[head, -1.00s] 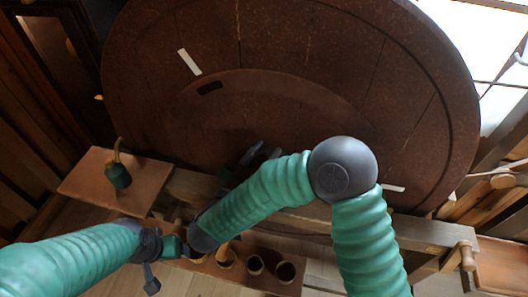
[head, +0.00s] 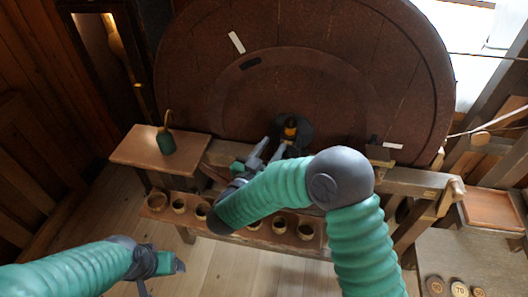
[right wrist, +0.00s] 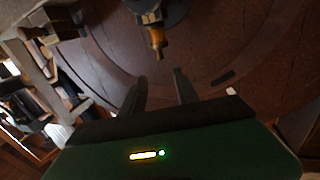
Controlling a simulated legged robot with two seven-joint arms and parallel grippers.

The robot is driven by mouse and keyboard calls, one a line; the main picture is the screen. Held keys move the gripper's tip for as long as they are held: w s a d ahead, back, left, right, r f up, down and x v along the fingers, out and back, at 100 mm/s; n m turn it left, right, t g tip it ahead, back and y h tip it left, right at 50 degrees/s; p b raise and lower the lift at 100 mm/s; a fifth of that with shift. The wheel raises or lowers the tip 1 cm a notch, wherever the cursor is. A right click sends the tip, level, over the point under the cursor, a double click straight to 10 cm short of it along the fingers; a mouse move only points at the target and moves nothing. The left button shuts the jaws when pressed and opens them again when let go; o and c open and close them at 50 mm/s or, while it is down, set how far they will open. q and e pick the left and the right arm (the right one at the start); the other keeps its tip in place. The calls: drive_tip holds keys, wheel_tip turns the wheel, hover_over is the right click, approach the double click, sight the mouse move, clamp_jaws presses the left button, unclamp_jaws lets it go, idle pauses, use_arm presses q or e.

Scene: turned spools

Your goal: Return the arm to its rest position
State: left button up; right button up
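My right gripper (head: 268,152) is in front of the lower part of a large dark round disc (head: 330,75). In the right wrist view its two fingers (right wrist: 160,88) are apart with nothing between them. Beyond them, an amber turned piece (right wrist: 157,40) sits in a dark hub on the disc, apart from the fingers. The same amber piece (head: 290,128) shows in the head view. My left gripper (head: 165,264) is low at the left, over the floor, clear of the bench; its finger opening is unclear.
A low bench holds a row of round cups (head: 179,206), partly hidden by my right arm. A green bottle-like object (head: 165,142) stands on a brown board (head: 135,150). Numbered discs (head: 459,287) lie at bottom right. Floor is open at lower left.

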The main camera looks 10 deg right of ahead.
drive_tip(key=w+a+f+n+t+y, duration=0.1)
drive_tip(key=w+a+f+n+y, duration=0.15)
drive_tip(key=w+n+y, duration=0.4)
drive_tip(key=s+f+g+y, duration=0.4)
drive_tip(key=s+y, duration=0.1)
drive_tip(key=s, duration=0.3)
drive_tip(key=s+d+f+g, duration=0.2)
drive_tip(key=s+d+g, duration=0.1)
drive_tip(key=s, duration=0.4)
drive_tip(key=s+d+f+g, duration=0.2)
drive_tip(key=s+d+f, duration=0.1)
drive_tip(key=s, duration=0.4)
drive_tip(key=s+d+f+n+g, duration=0.1)
drive_tip(key=s+d+f+g, duration=0.1)
drive_tip(key=s, duration=0.5)
drive_tip(key=shift+s+d+f+g+b, duration=0.3)
drive_tip(key=shift+d+g+b, duration=0.1)
drive_tip(key=shift+d+g, duration=0.55)
drive_tip(key=shift+d+h, duration=0.25)
